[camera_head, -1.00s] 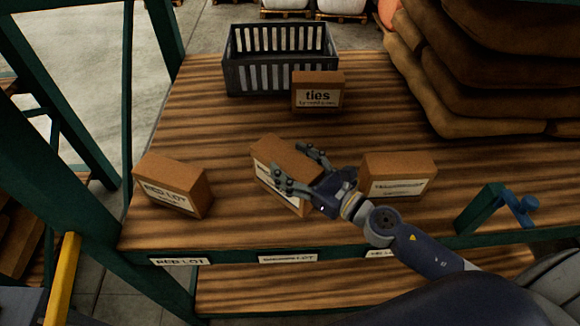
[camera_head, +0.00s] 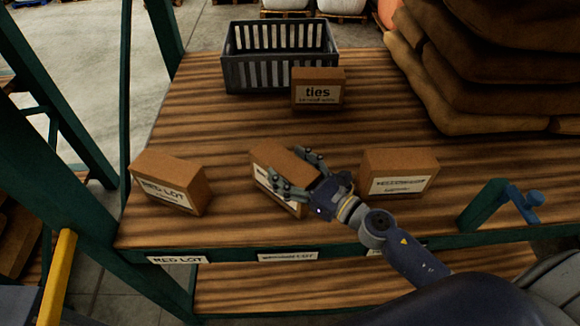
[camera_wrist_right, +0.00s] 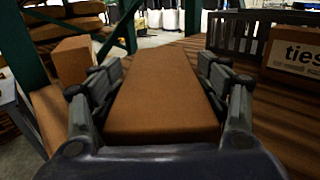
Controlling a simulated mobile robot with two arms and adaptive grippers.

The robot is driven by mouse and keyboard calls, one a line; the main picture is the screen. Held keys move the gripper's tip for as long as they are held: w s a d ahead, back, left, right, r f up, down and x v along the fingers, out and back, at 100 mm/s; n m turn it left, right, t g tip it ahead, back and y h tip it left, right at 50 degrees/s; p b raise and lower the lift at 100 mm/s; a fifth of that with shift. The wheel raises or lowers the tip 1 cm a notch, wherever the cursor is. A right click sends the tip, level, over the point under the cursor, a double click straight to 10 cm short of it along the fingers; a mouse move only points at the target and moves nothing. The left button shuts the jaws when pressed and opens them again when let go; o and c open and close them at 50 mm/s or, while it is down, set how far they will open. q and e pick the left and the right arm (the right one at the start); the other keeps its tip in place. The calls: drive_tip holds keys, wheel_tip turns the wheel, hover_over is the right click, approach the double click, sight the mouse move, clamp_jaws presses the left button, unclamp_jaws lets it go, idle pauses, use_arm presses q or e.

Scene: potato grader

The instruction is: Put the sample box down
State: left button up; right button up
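The sample box (camera_head: 283,161), a brown carton with a white label on its front, is at the middle of the bench's front part, turned at an angle. My right gripper (camera_head: 297,171) has its fingers on both sides of it and looks shut on it. In the right wrist view the box (camera_wrist_right: 158,95) lies between the two fingers. Its underside is at or very near the bench top; contact cannot be told. The fingers hide part of its label. My left gripper is not in view.
On the wooden bench (camera_head: 215,125), a RED LOT box (camera_head: 168,186) stands left and another labelled box (camera_head: 400,173) right. Behind are a ties box (camera_head: 318,89) and a grey crate (camera_head: 280,72). Stacked sacks (camera_head: 470,85) fill the back right. Labels line the front edge.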

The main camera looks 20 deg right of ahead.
sight(312, 185)
drive_tip(key=shift+o, duration=1.1)
drive_tip(key=shift+r, duration=0.2)
drive_tip(key=shift+s+d+f, duration=0.1)
drive_tip(key=shift+s+f, duration=0.1)
drive_tip(key=shift+s, duration=0.05)
drive_tip(key=b+v, duration=0.5)
drive_tip(key=v, duration=0.4)
drive_tip(key=shift+s+d+b, duration=0.15)
drive_tip(key=shift+s+b, duration=0.15)
drive_tip(key=shift+s, duration=0.05)
drive_tip(key=shift+b+v, duration=0.35)
drive_tip(key=shift+v, duration=0.55)
drive_tip(key=shift+r, duration=0.2)
